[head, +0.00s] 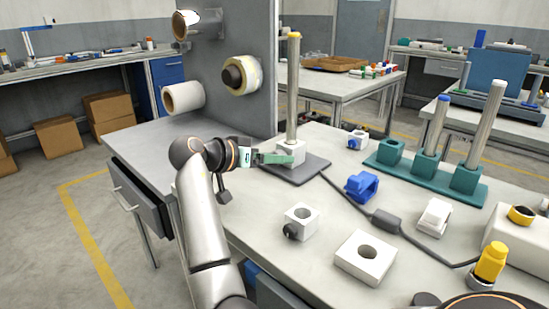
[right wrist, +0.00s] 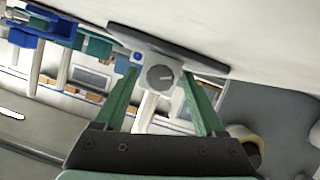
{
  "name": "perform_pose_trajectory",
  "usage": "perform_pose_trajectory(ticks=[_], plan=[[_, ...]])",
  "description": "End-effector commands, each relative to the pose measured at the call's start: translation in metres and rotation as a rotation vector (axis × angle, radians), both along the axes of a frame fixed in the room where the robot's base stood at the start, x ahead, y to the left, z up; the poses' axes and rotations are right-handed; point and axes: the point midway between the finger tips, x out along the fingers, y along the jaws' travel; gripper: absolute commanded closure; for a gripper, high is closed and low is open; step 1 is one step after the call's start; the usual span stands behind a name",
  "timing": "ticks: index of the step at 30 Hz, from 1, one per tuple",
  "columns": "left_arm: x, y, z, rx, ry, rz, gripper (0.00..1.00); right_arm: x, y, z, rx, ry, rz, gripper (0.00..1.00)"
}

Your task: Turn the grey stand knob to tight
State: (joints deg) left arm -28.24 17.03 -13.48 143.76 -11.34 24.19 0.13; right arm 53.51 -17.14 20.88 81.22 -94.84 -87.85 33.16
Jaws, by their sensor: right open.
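The stand has a dark grey base plate (head: 300,172), a pale block (head: 291,150) and an upright metal pole (head: 293,90) with a yellow top. In the right wrist view the round grey knob (right wrist: 160,77) faces the camera on the stand's block, with a light mark towards its right side. My right gripper (head: 292,158) has green fingers and is at the block's left side in the head view. In the right wrist view my right gripper (right wrist: 163,100) is open, its fingers either side of the knob and apart from it. In the head view the knob is hidden by my gripper. My left gripper is not in view.
A cable and dark inline box (head: 385,221) run right from the stand. A white block with a dark knob (head: 301,221), a white holed block (head: 365,257) and a blue clamp (head: 361,186) lie nearby. A green rack (head: 467,181) holds posts. An upright panel (head: 245,50) carries rolls.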

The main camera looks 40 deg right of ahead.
Motion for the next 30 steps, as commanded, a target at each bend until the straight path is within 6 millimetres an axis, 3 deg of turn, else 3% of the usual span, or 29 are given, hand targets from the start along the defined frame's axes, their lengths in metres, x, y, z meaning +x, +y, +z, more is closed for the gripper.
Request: perform_pose_trajectory(ticks=[5, 23, 30], plan=[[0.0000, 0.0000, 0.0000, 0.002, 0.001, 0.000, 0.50, 0.0000, 0.0001, 0.0001, 0.000, 0.000, 0.000, 0.31], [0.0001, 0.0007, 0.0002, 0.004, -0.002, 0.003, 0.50, 0.0000, -0.0002, 0.0000, 0.000, 0.000, 0.000, 0.98], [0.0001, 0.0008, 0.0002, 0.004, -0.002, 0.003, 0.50, -0.0001, -0.0004, 0.0000, 0.000, -0.001, 0.001, 1.00]])
